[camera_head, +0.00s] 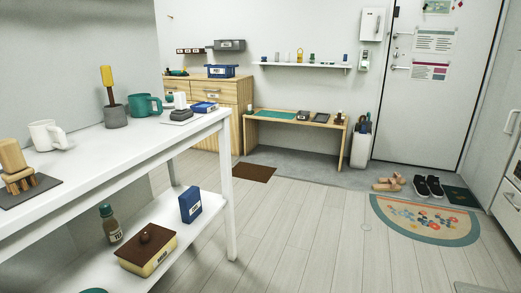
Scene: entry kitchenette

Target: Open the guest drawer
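A wooden dresser (236,92) stands against the back wall, left of the middle. Its drawer fronts look shut, and the white table partly hides them. A small light label shows on its upper front, too small to read. I cannot tell which drawer is the guest drawer. White fronts with handles, one a white drawer front (506,207), also show at the right edge; they look shut. Neither of my grippers is in view.
A long white table (90,150) with mugs and a lower shelf fills the left. A low wooden bench (297,123) stands beside the dresser. A brown mat (254,173), a half-round rug (425,220) and shoes (428,187) lie on the floor. The middle floor is clear.

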